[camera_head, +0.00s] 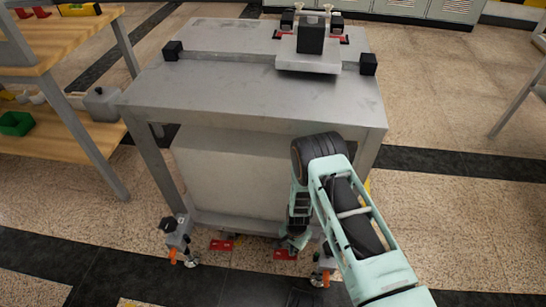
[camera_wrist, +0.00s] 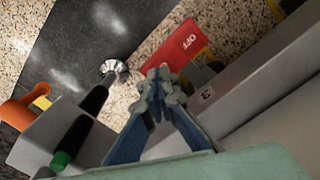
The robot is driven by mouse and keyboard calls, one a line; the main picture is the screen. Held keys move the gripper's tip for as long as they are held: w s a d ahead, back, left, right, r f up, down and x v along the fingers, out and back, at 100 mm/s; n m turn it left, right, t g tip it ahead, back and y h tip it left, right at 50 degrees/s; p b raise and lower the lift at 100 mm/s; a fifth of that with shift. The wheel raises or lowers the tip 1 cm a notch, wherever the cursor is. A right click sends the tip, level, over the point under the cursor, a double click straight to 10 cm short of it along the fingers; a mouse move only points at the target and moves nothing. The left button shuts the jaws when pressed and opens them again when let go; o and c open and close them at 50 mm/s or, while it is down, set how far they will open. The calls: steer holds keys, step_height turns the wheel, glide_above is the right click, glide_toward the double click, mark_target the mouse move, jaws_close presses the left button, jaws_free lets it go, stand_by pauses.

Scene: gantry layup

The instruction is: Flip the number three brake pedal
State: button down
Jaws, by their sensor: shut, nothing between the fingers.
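A red brake pedal (camera_wrist: 178,46) with a white "OFF" mark shows in the wrist view, just beyond my fingertips. A small label (camera_wrist: 206,95) that looks like a "3" is on the grey frame beside it. My gripper (camera_wrist: 160,82) has its blue-grey fingers together and empty, with the tips over or against the pedal's near edge; I cannot tell whether they touch. In the head view my gripper (camera_head: 294,244) is low at the table's front, close to a red pedal (camera_head: 285,254). Another red pedal (camera_head: 221,245) lies further left.
The grey metal table (camera_head: 230,100) stands over my gripper's area, with a clamp fixture (camera_head: 310,50) on top. Levelling feet with orange levers (camera_head: 320,279) flank the pedals. A wooden shelf unit (camera_head: 75,130) is at left.

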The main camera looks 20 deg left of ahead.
steer(key=shift+f+b, duration=0.95)
steer(key=shift+f, duration=0.1)
steer(key=shift+r, duration=0.1)
stand_by(0.3)
steer(key=shift+r+p, duration=2.2)
steer(key=shift+r, duration=1.25)
